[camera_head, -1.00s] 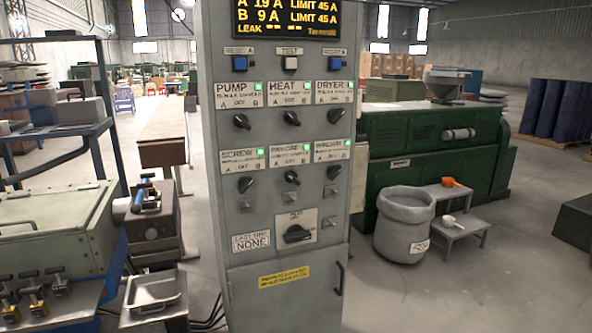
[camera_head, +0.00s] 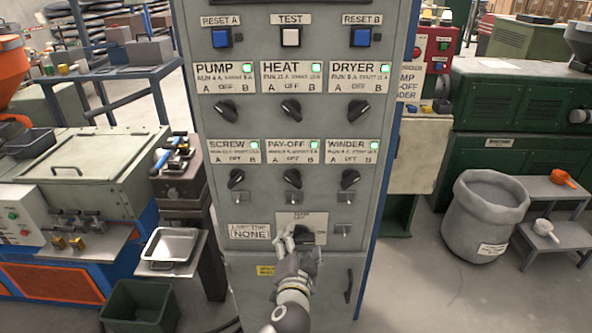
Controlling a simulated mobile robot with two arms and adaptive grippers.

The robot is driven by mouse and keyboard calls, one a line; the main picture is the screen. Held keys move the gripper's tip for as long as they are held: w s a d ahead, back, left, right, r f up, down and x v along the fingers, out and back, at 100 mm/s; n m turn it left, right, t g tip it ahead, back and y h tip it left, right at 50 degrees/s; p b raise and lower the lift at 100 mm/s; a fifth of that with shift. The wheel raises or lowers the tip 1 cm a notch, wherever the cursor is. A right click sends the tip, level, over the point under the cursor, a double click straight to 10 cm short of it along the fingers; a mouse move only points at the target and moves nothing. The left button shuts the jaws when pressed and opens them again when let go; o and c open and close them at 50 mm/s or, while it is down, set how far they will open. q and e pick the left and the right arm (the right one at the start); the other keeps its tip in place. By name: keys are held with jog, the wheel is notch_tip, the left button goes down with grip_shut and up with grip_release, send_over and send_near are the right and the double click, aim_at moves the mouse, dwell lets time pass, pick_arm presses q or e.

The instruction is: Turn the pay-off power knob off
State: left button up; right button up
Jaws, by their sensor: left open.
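The pay-off knob (camera_head: 293,178) is a small black rotary knob on the grey cabinet, in the middle of the lower knob row. It sits tilted, not straight upright. Above it is the PAY-OFF label (camera_head: 284,145), marked A, OFF and B, with a lit green lamp (camera_head: 315,145). My left gripper (camera_head: 299,242) is open, low on the cabinet front. It is below the pay-off knob and apart from it, in front of the black main switch (camera_head: 302,232), which it partly hides. Whether it touches that switch cannot be told. My right gripper is out of view.
The screw knob (camera_head: 236,179) and winder knob (camera_head: 350,178) flank the pay-off knob, with small tabs below. Another knob row is above. A cabinet handle (camera_head: 348,285) is at lower right. A grey bin (camera_head: 484,220) stands on the floor at right.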

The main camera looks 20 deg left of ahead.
pick_arm(q)
jog(key=t+y, duration=0.1)
send_near(293, 183)
notch_tip(293, 183, down, 2)
jog(key=r+n+p, duration=0.1)
jog(key=r, duration=0.1)
jog(key=shift+t, duration=0.4)
jog(key=x, duration=0.2)
jog(key=p+x, duration=0.1)
jog(key=x, duration=0.2)
jog(key=p+x, duration=0.1)
jog(key=x, duration=0.2)
jog(key=shift+f, duration=0.3)
jog(key=shift+p+x, duration=0.45)
jog(key=shift+x, duration=0.45)
jog(key=shift+a+f, duration=0.1)
jog(key=shift+a, duration=0.05)
jog(key=shift+c, duration=0.2)
jog(key=c, duration=0.7)
jog(key=shift+c, duration=1.4)
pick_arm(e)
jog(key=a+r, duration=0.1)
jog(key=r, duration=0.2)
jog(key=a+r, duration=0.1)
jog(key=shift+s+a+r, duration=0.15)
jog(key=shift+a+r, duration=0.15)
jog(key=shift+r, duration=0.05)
